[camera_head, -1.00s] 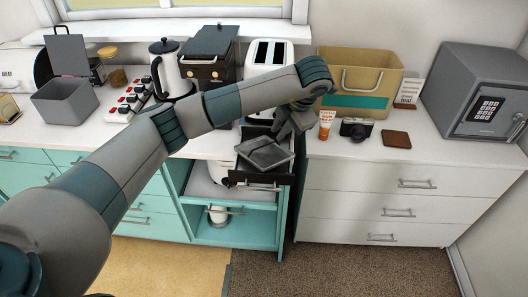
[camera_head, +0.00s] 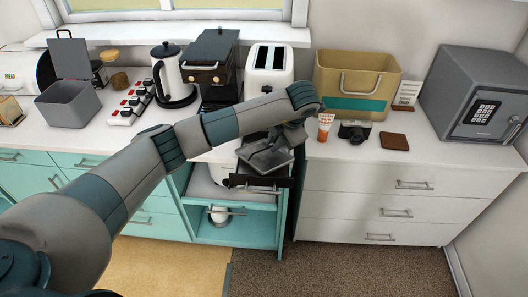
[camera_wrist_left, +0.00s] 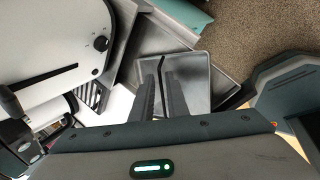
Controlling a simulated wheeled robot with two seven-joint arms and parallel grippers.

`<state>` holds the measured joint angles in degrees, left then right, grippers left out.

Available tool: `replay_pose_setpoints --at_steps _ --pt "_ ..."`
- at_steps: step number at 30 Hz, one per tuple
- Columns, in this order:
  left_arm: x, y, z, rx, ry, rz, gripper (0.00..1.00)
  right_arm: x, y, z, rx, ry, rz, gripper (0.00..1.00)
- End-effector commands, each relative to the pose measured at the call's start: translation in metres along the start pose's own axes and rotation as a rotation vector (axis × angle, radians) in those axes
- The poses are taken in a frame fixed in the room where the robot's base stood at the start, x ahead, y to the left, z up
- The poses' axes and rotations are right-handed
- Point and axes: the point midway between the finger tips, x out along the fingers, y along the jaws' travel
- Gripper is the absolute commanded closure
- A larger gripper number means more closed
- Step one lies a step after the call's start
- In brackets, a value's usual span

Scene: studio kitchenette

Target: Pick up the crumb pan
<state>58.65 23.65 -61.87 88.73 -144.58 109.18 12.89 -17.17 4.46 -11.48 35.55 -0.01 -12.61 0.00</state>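The crumb pan (camera_head: 258,160) is a shallow grey metal tray at the dark pulled-out drawer below the toaster, slightly skewed to it. It also shows in the left wrist view (camera_wrist_left: 198,72). My left gripper (camera_head: 268,150) reaches down over the pan from the upper right. Whether the fingertips touch the pan is hard to see. My right gripper is out of view.
The white toaster (camera_head: 270,72) stands on the counter behind the drawer. A tan bin (camera_head: 330,70), a sunscreen tube (camera_head: 325,127), a camera (camera_head: 354,132) and a brown wallet (camera_head: 394,142) stand to the right. A grey safe (camera_head: 470,90) is at far right.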

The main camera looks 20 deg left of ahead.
Motion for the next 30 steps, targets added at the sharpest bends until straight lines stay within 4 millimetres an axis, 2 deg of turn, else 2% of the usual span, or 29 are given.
replay_pose_setpoints --at_steps 6,18,19,21,30 --pt "0.0125 -0.0002 -0.0002 0.001 0.001 0.001 0.86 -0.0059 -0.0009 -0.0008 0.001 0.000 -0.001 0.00" --pt "0.0124 -0.0003 0.0001 0.001 0.000 0.001 0.86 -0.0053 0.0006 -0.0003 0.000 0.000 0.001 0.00" --pt "0.0124 -0.0003 0.0000 0.001 0.000 0.001 0.88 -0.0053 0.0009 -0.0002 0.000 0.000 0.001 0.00" --pt "0.0124 -0.0003 0.0001 0.001 0.000 0.001 1.00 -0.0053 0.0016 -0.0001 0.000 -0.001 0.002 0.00" --pt "0.0121 -0.0001 0.0002 0.001 -0.001 0.001 1.00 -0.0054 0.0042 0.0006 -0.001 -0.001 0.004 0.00"
